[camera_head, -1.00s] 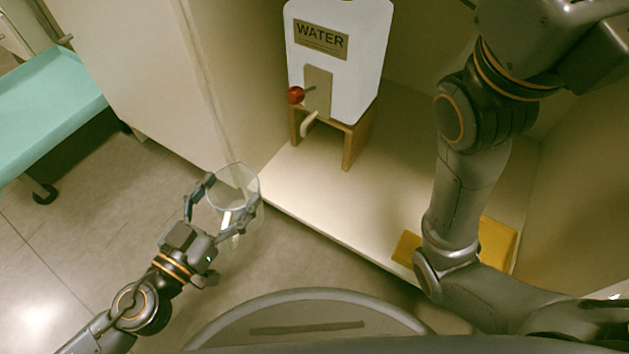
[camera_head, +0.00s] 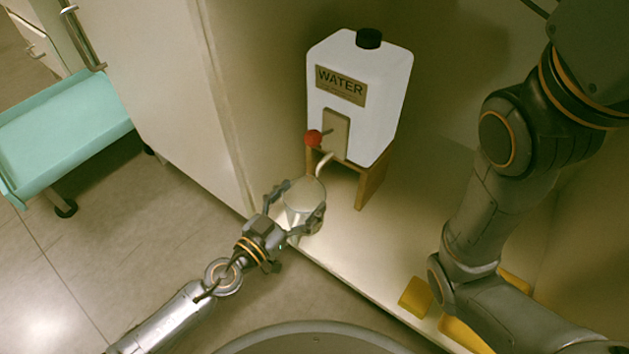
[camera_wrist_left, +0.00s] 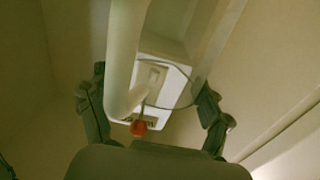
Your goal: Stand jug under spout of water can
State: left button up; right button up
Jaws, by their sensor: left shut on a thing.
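The water can (camera_head: 375,95) is a white canister with a black cap and a WATER label, on a wooden stand (camera_head: 372,182). Its pale spout (camera_head: 324,163) hangs at the front below a red tap knob (camera_head: 313,138). The clear jug (camera_head: 303,193) is in my left gripper (camera_head: 296,203), whose fingers are shut around its sides. The jug is at the shelf's front edge, just in front of and below the spout. In the left wrist view the jug's rim (camera_wrist_left: 184,98) shows between the fingers, with the red knob (camera_wrist_left: 138,128) beyond. My right gripper is out of view.
The pale shelf (camera_head: 350,242) has free room right of the stand. Yellow pieces (camera_head: 416,297) lie near its front right, partly behind my right arm. A cabinet wall (camera_head: 215,110) stands close left of the can. A teal cart (camera_head: 65,130) is at far left.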

aim_at(315, 189)
pick_arm(q)
jog(key=shift+x, duration=0.8)
jog(key=x, duration=0.2)
jog(key=shift+w+d+r+p, duration=0.1)
jog(key=shift+w+d+p, duration=0.1)
jog(key=shift+w+p, duration=0.15)
jog(key=shift+w+d+f+b, duration=0.1)
jog(key=shift+w+f+b, duration=0.05)
jog(key=shift+f+b, duration=0.25)
jog(key=shift+w+d+f+b, duration=0.15)
jog(key=shift+f+b, duration=0.15)
jog(key=shift+f, duration=0.3)
jog(key=o, duration=1.5)
